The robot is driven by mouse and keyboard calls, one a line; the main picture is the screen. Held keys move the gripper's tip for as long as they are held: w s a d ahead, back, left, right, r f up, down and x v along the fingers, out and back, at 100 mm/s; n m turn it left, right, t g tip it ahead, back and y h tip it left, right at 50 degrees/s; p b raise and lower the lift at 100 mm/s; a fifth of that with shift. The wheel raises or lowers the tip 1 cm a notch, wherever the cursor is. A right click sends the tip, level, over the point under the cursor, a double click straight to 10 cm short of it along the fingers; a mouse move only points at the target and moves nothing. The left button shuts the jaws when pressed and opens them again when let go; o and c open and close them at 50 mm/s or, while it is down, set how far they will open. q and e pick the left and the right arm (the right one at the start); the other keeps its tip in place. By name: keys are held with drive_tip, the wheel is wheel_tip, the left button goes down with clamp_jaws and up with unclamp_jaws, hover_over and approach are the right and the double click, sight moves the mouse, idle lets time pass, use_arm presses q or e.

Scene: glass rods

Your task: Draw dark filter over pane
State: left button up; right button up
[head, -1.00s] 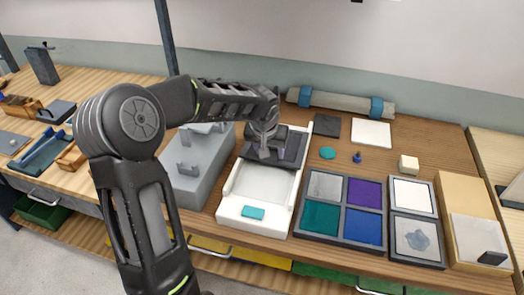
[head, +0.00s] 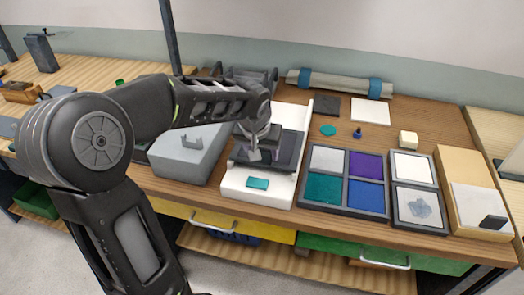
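The dark filter (head: 292,152) is a flat dark slab with a raised dark block on it. It lies across the middle of a white tray frame (head: 294,114). The pale pane seen in the tray earlier is now mostly or wholly hidden under the filter and my gripper. My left gripper (head: 263,154) points down at the filter's raised part and appears shut on it, though the contact is partly hidden. A small teal piece (head: 257,183) lies on the tray's front end. My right gripper is out of view.
A grey block (head: 185,155) stands left of the tray. Dark racks with coloured panes (head: 345,179) and pale panes (head: 413,193) lie to the right. A roll with blue bands (head: 340,84) lies at the back. A teal disc (head: 328,130) and a small blue piece (head: 357,133) lie between.

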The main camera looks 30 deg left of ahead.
use_arm(q)
drive_tip(key=o, duration=0.4)
drive_tip(key=v, duration=0.7)
drive_tip(key=shift+r+b, duration=0.35)
drive_tip(key=shift+b, duration=0.05)
drive_tip(key=shift+s+d, duration=0.1)
drive_tip(key=shift+s, duration=0.05)
